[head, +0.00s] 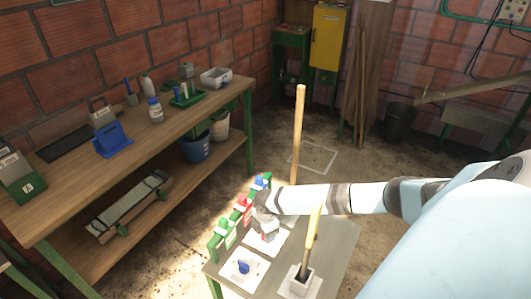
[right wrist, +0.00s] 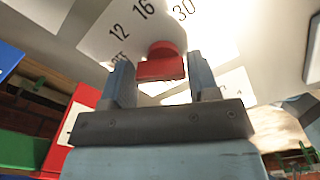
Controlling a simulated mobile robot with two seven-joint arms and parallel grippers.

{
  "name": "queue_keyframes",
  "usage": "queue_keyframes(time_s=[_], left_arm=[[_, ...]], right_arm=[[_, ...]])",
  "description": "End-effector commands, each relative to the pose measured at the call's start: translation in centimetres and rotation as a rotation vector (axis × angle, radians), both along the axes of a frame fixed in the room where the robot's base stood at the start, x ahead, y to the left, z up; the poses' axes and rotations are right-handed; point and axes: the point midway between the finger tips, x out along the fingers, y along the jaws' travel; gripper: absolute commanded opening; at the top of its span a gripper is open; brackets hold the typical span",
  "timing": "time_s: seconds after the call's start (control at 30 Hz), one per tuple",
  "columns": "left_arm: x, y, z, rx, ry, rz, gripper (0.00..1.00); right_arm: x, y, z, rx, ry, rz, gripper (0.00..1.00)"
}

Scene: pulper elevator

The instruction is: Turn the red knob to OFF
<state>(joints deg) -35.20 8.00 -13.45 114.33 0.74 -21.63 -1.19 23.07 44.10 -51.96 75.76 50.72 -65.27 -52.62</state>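The red knob (right wrist: 161,62) sits on a white dial plate (right wrist: 105,28) printed with 12, 16 and 30. My right gripper (right wrist: 162,78) has one finger on each side of the knob. The fingers look very close to the knob's ends, but I cannot tell whether they press on it. In the head view my right gripper (head: 265,218) reaches down over the red knob (head: 267,238) on the small grey table and hides part of its plate. My left gripper is not in view.
Green (head: 223,238), red (head: 243,210) and blue (head: 262,182) boxes line the small table's left edge. A blue knob on a white plate (head: 236,275) and a holder with a yellow-handled tool (head: 312,232) stand nearby. A wooden workbench (head: 130,170) stands left.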

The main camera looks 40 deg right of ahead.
Motion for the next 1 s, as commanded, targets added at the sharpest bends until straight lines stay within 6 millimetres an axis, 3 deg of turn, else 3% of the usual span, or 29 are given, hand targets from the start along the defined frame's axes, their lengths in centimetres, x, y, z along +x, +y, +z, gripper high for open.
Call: queue_keyframes(time_s=[0.03,0.07,0.47,1.0], left_arm=[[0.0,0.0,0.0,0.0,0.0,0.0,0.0],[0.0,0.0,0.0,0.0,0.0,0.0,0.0],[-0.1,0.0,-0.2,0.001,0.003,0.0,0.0],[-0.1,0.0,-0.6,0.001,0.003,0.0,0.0]], right_arm=[[0.0,0.0,0.0,0.001,-0.001,0.0,0.67],[0.0,0.0,0.0,0.001,0.0,0.0,0.74],[0.0,-0.1,0.9,0.0,-0.001,-0.001,0.74],[0.0,0.0,11.7,-0.001,-0.002,0.0,0.74]])
